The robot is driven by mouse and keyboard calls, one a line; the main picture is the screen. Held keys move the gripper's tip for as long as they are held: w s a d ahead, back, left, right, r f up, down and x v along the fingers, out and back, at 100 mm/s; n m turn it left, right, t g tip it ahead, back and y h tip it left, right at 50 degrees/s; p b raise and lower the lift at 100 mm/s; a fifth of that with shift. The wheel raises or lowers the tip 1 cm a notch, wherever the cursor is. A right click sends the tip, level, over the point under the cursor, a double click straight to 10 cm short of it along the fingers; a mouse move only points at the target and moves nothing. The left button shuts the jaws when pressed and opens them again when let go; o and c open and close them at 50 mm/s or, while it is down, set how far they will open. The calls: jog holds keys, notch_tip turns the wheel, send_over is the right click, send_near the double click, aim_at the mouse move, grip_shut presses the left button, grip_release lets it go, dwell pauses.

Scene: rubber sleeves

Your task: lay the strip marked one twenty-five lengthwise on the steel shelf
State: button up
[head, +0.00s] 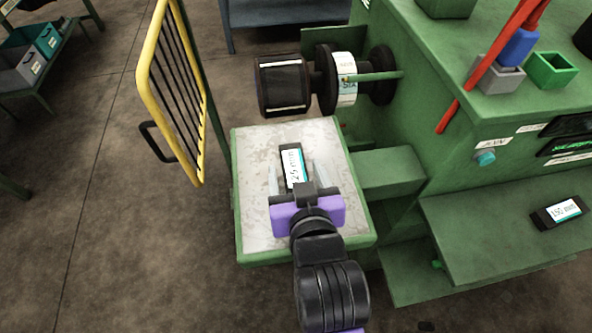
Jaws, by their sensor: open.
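The steel shelf (262,222) is a worn grey plate with a green rim, in the middle of the head view. A black strip (291,158) with a white and teal label lies on it. The label reads "25 mm" in part, and its near end is hidden by my gripper. The strip's long side runs roughly along the shelf's longer side, slightly tilted. My gripper (296,172) is open above the shelf, with one pale finger on each side of the strip and gaps visible between them. Whether the fingers touch the shelf cannot be told.
Another strip, marked 150 mm (562,211), lies on a green ledge at right. A roller with a black drum (284,85) sticks out beyond the shelf's far edge. A yellow barred guard (172,90) stands at left. A red lever (492,62) rises on the green machine.

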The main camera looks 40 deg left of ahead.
jog(key=shift+v, duration=3.9)
